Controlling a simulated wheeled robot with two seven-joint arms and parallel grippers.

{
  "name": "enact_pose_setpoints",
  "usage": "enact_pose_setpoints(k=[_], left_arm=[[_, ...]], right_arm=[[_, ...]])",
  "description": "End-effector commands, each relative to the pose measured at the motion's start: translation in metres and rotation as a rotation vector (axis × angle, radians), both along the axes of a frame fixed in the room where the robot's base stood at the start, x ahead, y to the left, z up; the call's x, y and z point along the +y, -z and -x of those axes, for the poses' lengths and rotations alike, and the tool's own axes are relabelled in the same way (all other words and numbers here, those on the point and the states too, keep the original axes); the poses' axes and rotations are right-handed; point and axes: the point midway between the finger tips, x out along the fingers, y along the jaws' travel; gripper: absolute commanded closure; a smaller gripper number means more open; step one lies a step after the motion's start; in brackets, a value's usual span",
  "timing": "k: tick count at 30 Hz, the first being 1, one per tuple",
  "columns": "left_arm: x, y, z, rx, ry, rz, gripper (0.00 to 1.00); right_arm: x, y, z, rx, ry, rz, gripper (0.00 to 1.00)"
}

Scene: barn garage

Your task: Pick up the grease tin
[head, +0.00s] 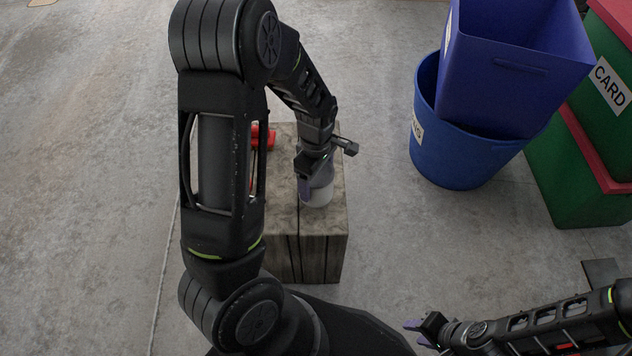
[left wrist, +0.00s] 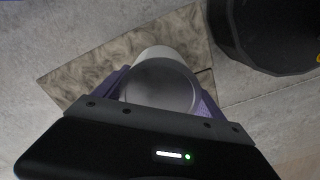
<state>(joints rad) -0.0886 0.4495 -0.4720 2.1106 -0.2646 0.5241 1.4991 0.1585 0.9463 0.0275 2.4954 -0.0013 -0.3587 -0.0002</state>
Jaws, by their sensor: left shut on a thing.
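The grease tin (head: 318,196) is a pale grey-white cylinder at the right side of a wooden crate top. In the left wrist view the tin (left wrist: 160,84) sits between the two purple fingers, its round grey end facing the camera. My left gripper (head: 309,186) comes down from above and is shut on the tin. I cannot tell whether the tin touches the crate top. My right gripper (head: 413,333) is at the bottom right, away from the crate, with its purple fingers apart and nothing seen between them.
The wooden crate (head: 320,252) stands on a concrete floor. A red object (head: 270,137) lies on its far left part, partly hidden by my left arm. Blue bins (head: 460,150) and a green bin with a red lid (head: 570,170) stand at the right. The floor at the left is clear.

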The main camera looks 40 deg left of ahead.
Motion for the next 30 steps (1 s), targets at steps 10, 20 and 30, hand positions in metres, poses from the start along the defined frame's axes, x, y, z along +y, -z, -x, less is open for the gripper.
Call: enact_pose_setpoints(k=[10, 20, 30], left_arm=[[0.000, -0.065, -0.001, -0.004, 0.001, 0.000, 0.82], [0.000, -0.071, 0.000, -0.001, 0.000, 0.000, 0.82], [0.000, -0.070, 0.000, -0.001, 0.000, 0.000, 0.82]], right_arm=[[0.000, -0.022, 0.000, -0.001, -0.002, 0.000, 0.64], [0.000, -0.023, 0.000, -0.001, -0.002, 0.000, 0.64], [0.000, -0.023, 0.000, -0.001, -0.002, 0.000, 0.64]])
